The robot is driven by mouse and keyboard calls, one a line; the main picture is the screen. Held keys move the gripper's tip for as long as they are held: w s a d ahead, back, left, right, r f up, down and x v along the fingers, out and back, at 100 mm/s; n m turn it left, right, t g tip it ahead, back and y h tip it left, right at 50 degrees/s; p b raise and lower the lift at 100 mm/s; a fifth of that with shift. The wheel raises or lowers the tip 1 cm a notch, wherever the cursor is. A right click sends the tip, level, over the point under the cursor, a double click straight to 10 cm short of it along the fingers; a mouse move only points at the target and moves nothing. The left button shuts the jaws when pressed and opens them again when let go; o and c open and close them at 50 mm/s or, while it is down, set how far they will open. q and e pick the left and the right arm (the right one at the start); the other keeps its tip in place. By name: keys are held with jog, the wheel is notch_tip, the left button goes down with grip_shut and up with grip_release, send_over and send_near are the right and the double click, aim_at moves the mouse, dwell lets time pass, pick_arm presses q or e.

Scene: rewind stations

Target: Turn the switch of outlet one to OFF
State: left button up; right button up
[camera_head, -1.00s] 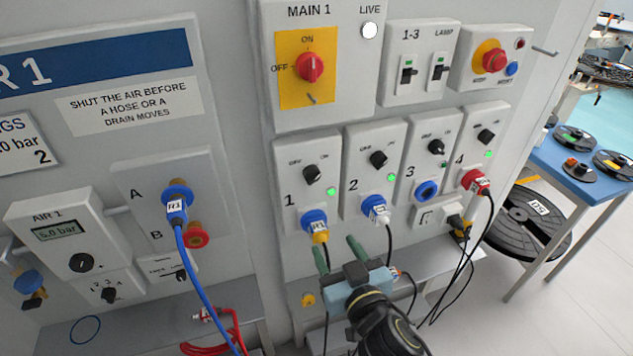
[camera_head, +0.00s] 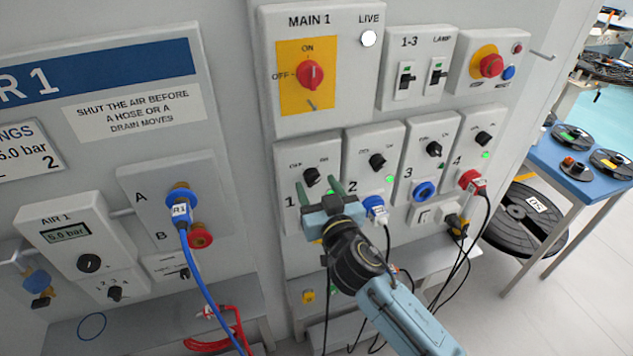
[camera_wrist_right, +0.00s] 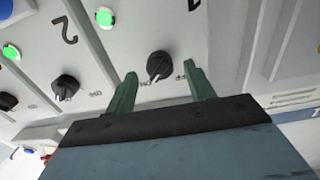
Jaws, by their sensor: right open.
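The outlet one switch (camera_head: 312,176) is a black rotary knob at the top of the grey panel marked 1 (camera_head: 289,163). In the right wrist view the knob (camera_wrist_right: 160,66) sits between my fingertips, its white mark pointing to the lower left, on the ON side. The green lamp of outlet one (camera_wrist_right: 104,18) is lit. My right gripper (camera_head: 318,184) is open, its green fingers either side of the knob; I cannot tell whether they touch it. It hides most of the plug of outlet one. My left gripper is not in view.
The outlet two switch (camera_head: 377,161) and its blue plug (camera_head: 376,208) are close on the right. The red MAIN 1 switch (camera_head: 310,75) is above. A blue hose (camera_head: 204,285) hangs at left. Black cables hang below the outlets over a grey ledge (camera_head: 232,297).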

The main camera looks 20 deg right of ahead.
jog(key=shift+w, duration=0.6)
jog(key=c, duration=1)
